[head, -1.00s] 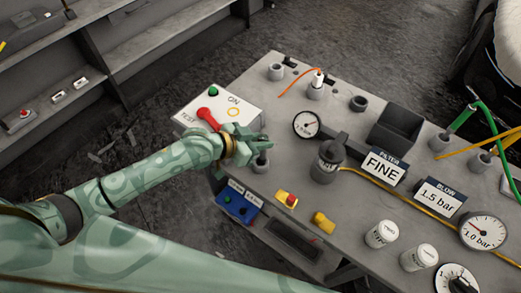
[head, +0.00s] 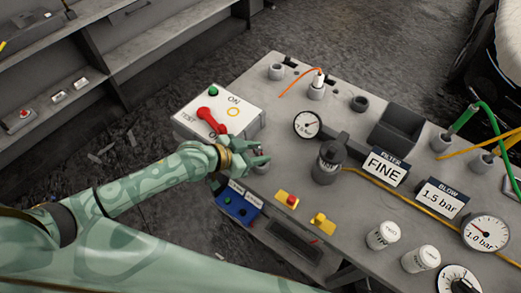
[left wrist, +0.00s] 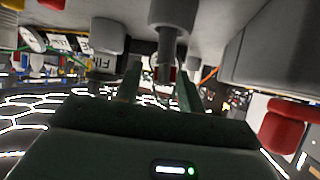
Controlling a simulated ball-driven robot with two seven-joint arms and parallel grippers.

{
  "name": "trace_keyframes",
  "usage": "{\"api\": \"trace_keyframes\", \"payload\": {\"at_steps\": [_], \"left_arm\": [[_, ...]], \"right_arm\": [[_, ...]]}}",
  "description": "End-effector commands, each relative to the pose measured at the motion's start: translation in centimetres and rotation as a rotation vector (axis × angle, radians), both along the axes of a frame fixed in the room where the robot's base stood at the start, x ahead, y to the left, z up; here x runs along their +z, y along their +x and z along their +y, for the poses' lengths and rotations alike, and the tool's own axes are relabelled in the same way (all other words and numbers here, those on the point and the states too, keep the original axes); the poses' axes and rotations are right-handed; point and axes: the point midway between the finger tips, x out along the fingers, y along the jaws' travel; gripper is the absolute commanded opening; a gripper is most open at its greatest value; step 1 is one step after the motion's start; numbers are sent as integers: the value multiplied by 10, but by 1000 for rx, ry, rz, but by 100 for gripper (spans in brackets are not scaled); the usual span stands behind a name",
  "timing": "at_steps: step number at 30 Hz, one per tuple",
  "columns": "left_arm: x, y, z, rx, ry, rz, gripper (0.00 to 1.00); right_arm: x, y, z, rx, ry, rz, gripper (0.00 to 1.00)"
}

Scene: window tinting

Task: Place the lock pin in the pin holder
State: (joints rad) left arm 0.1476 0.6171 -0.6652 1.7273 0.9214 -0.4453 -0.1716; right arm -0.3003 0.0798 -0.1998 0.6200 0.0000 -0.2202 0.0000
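In the head view my left gripper (head: 260,157) is over the near left part of the bench, with a grey cylindrical pin holder (head: 260,168) mostly hidden behind and below it. In the left wrist view the bench appears upside down at the top, and the grey holder (left wrist: 173,12) hangs in the upper middle. A narrower grey pin (left wrist: 168,48), apparently the lock pin, sticks out of it between my left fingers (left wrist: 160,85). The fingers look spread, with a gap on the pin's left side. Whether the pin is fully seated I cannot tell. My right gripper is out of view.
A white switch box (head: 222,112) with a red lever (head: 209,118) stands close behind my left gripper. A dark capped cylinder (head: 328,162), a round gauge (head: 307,124) and a yellow block (head: 322,222) are to the right.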

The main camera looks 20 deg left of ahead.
Motion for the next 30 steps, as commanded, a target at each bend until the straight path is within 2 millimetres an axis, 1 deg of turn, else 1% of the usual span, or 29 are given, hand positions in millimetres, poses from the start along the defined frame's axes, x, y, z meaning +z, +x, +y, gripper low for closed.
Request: {"api": "trace_keyframes", "payload": {"at_steps": [1,6,9,13,18,30], "left_arm": [[6,-6,7,-1,4,-1,39],[27,-33,30,-3,3,0,39],[37,-47,43,-2,2,-1,39],[47,-61,55,-1,1,-1,39],[53,-68,61,-1,-3,-3,39],[53,-68,62,-1,-3,-3,39]], "right_arm": [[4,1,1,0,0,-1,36],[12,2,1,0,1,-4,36],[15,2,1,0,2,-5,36],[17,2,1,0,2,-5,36],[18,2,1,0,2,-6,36],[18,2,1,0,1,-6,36]]}}
